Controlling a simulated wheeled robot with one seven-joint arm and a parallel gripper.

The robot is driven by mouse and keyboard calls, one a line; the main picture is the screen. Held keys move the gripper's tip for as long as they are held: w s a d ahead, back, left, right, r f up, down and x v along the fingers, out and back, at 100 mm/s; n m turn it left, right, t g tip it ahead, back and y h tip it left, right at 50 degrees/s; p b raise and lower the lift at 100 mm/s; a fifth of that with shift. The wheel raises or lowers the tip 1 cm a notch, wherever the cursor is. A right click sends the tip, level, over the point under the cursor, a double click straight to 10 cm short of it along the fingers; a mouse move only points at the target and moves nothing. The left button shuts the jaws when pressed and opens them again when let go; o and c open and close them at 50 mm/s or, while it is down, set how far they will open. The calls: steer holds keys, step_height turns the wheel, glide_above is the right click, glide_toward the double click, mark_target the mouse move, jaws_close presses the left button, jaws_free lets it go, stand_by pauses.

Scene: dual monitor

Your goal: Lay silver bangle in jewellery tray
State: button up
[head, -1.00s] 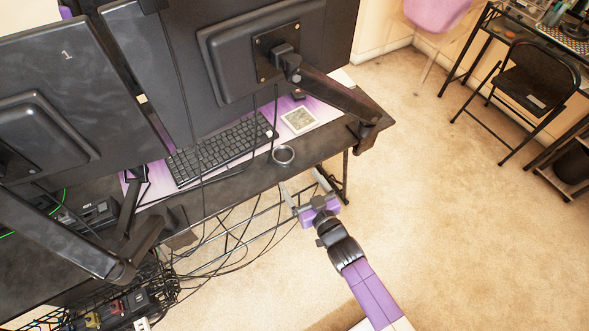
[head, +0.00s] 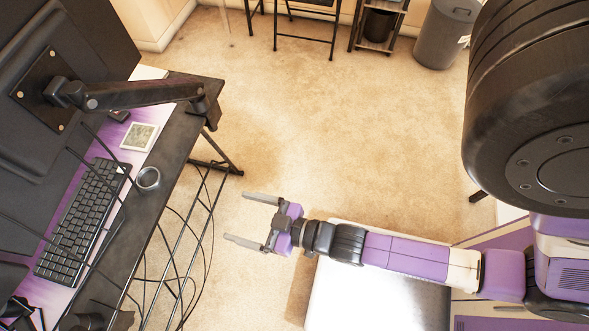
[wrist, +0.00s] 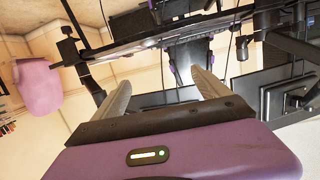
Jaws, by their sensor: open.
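The silver bangle (head: 148,178) lies on the dark desk top close to its edge, beside the keyboard. A small square, pale-rimmed tray with a grey-green inside (head: 139,136) lies just beyond it on the purple-white mat; it looks like the jewellery tray. The bangle is outside the tray, apart from it. My gripper (head: 238,217) is open and empty, out past the desk edge to the right of the bangle, fingers pointing toward the desk. In the wrist view both fingers (wrist: 162,82) are spread with nothing between them; I cannot make out bangle or tray there.
A black keyboard (head: 82,222) lies left of the bangle. A monitor arm (head: 135,95) reaches over the desk beyond the tray. Cables and a wire rack (head: 185,255) hang below the desk edge. Open carpet (head: 320,130) lies beyond my gripper.

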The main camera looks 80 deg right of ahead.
steer(key=s+r, duration=0.9)
steer(key=shift+s+a+n, duration=0.15)
steer(key=shift+s+n, duration=0.05)
steer(key=shift+n, duration=0.1)
steer(key=shift+o, duration=0.3)
steer(key=s+r+y, duration=0.1)
steer(key=s+r, duration=0.2)
steer(key=r, duration=0.4)
steer(key=shift+s+g, duration=0.2)
steer(key=shift+g, duration=0.2)
